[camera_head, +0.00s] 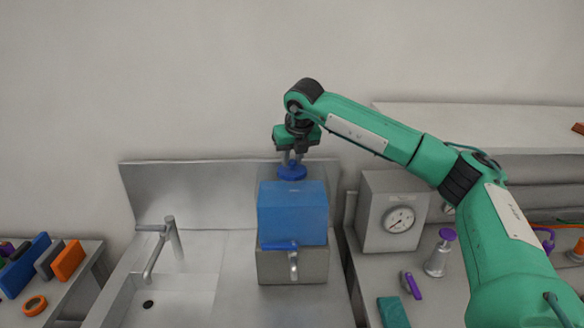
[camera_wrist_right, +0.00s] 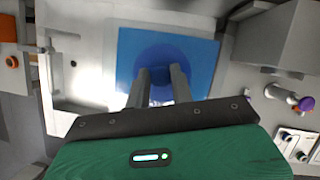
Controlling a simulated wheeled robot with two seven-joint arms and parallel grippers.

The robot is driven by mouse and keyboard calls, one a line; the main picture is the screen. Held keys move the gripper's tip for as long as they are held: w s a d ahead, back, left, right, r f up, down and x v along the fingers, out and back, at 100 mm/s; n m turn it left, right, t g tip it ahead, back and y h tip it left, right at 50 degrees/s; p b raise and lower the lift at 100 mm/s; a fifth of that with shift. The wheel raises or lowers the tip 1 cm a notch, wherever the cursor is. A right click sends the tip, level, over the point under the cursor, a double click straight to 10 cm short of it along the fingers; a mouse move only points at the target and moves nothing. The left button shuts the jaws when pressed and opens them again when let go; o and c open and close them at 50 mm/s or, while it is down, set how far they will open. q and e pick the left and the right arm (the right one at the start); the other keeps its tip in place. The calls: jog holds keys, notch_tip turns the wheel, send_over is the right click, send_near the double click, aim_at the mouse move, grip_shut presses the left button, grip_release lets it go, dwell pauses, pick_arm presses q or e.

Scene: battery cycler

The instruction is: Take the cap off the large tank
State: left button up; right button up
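The large tank (camera_head: 292,212) is a blue box on a grey stand beside the sink. Its round dark blue cap (camera_head: 292,172) shows above the tank's top face, under my right gripper (camera_head: 292,157). The cap appears raised off the tank, with its lower edge near the tank's back top edge. In the right wrist view the cap (camera_wrist_right: 163,62) is a dark disc over the lighter blue tank (camera_wrist_right: 205,60), and the two fingers of my right gripper (camera_wrist_right: 161,75) reach onto it. My left gripper is not in view.
A blue-handled tap (camera_head: 293,262) sticks out from the stand's front. A sink faucet (camera_head: 168,250) stands left. A grey box with a dial gauge (camera_head: 393,215) stands close on the right. A purple-topped bottle (camera_head: 440,255) is farther right.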

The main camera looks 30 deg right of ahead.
grip_shut()
jog(key=shift+r, duration=0.1)
jog(key=shift+r+b, duration=0.3)
jog(key=shift+r, duration=0.25)
notch_tip(320, 180, up, 18)
jog(key=b, duration=0.4)
notch_tip(320, 180, up, 5)
jog(key=p, duration=0.4)
send_over(292, 161)
jog(key=shift+s, duration=0.15)
